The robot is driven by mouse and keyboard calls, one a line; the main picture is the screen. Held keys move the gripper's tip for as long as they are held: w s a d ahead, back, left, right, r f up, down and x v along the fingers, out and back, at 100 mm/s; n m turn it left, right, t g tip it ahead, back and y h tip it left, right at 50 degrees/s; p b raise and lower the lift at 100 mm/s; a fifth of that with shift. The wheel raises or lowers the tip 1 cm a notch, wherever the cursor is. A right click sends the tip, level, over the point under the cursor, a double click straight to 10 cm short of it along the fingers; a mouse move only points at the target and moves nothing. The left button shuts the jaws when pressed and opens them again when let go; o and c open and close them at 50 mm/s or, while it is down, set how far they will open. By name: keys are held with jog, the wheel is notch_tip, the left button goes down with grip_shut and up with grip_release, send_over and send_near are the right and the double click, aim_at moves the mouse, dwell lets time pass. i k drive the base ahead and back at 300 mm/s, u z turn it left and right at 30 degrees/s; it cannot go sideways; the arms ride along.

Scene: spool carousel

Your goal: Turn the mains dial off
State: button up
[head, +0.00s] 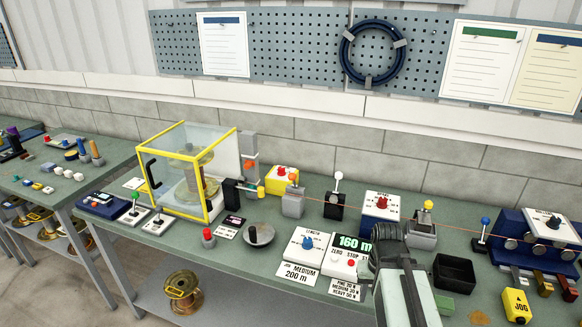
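No label reading "mains" is legible, so I cannot tell for sure which control is the mains dial. A yellow box with a red knob (281,177) stands at the back, right of the yellow-framed clear guard. A white-topped blue box with a red knob (381,204) stands further right; its label is too small to read surely. A white box marked LENGTH with a blue knob (307,243) sits at the front. My gripper (385,240) is at the lower right, over the bench beside the 160 m display; its fingertips are not clearly seen.
The yellow-framed guard (180,152) encloses a spool. A counter display (350,250) reads 160 m, with ZERO and STOP buttons. A black bin (454,272) and a yellow JOG box (516,304) are at right. Several levers stand along the bench. A thin cord crosses its back.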

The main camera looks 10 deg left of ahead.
aim_at(282, 172)
jog(key=z, duration=1.8)
jog(key=k, duration=1.65)
jog(key=u, duration=1.75)
jog(key=i, duration=1.05)
